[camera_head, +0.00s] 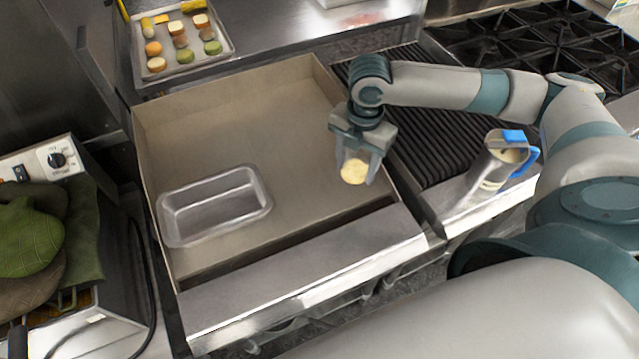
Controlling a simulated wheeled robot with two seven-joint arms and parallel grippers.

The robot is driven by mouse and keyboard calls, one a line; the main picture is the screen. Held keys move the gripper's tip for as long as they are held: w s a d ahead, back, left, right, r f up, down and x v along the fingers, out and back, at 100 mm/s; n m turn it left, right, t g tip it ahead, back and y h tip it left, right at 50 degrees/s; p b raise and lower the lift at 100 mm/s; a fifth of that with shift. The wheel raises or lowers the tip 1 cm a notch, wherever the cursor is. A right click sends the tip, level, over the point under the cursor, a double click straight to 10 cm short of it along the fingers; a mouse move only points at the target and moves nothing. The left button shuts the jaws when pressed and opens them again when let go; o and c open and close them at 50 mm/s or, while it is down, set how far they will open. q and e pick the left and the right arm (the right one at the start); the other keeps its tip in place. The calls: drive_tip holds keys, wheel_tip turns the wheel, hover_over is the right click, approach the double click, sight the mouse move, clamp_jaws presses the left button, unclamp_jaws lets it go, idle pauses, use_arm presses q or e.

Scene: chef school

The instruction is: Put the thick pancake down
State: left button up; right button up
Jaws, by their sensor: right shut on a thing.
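The thick pancake (354,171) is a small, round, pale yellow piece with a browned edge. My right gripper (356,165) points down and is shut on it. The gripper is over the right part of a flat steel griddle (285,125) with raised walls. I cannot tell whether the pancake touches the griddle surface or hangs a little above it. My left gripper is not in view.
An empty metal loaf pan (213,206) sits on the griddle's left part. A tray (226,48) of food pieces stands behind. A ribbed grill (440,135), a blue-handled jug (497,165) and burners (545,45) are right. Green mitts (30,238) lie left. The griddle's middle is clear.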

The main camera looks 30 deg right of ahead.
sight(320, 190)
drive_tip(key=d+n+p, duration=0.1)
drive_tip(key=n, duration=0.1)
drive_tip(key=d+r+n+p, duration=0.1)
drive_tip(key=shift+s+d+n, duration=0.2)
drive_tip(key=shift+d+n, duration=0.05)
drive_tip(key=shift+n, duration=0.15)
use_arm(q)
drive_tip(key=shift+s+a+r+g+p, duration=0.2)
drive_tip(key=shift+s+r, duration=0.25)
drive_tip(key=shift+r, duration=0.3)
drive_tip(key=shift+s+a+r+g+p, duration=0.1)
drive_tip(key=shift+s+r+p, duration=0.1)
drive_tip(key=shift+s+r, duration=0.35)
use_arm(e)
drive_tip(key=shift+s+d+n, duration=0.1)
drive_tip(key=shift+d+n, duration=0.45)
drive_tip(key=shift+n, duration=0.45)
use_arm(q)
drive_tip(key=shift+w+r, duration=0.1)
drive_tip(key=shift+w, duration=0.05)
use_arm(e)
drive_tip(key=shift+f, duration=0.1)
